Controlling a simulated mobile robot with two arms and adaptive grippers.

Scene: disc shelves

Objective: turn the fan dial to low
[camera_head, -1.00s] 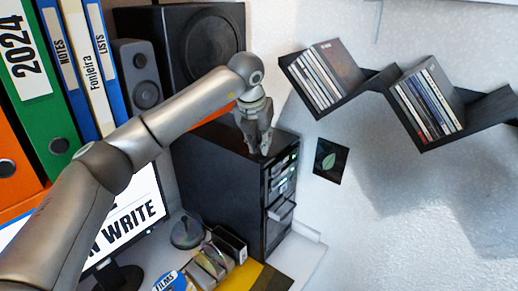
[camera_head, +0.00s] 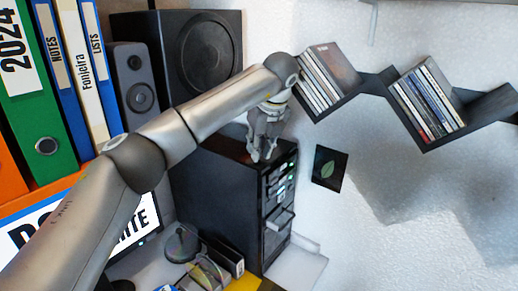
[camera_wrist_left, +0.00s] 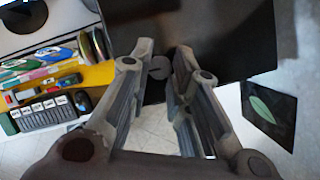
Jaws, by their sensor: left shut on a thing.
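The black computer tower (camera_head: 215,205) stands on the desk, with drive slots and small green lights on its front. My left gripper (camera_head: 263,157) is at the tower's upper front edge, fingers pointing down. In the left wrist view the gripper (camera_wrist_left: 158,66) is shut on a small round grey knob, which I take to be the fan dial (camera_wrist_left: 158,68), between its fingertips. The fingers hide the dial in the head view, and I cannot read its marking or setting. My right gripper is not in view.
A large black speaker (camera_head: 200,50) stands behind the tower. Zigzag wall shelves (camera_head: 375,82) with discs are at the right. A monitor (camera_head: 140,222) and binders (camera_head: 35,100) are at the left. A dark leaf picture (camera_head: 328,168) is right of the tower.

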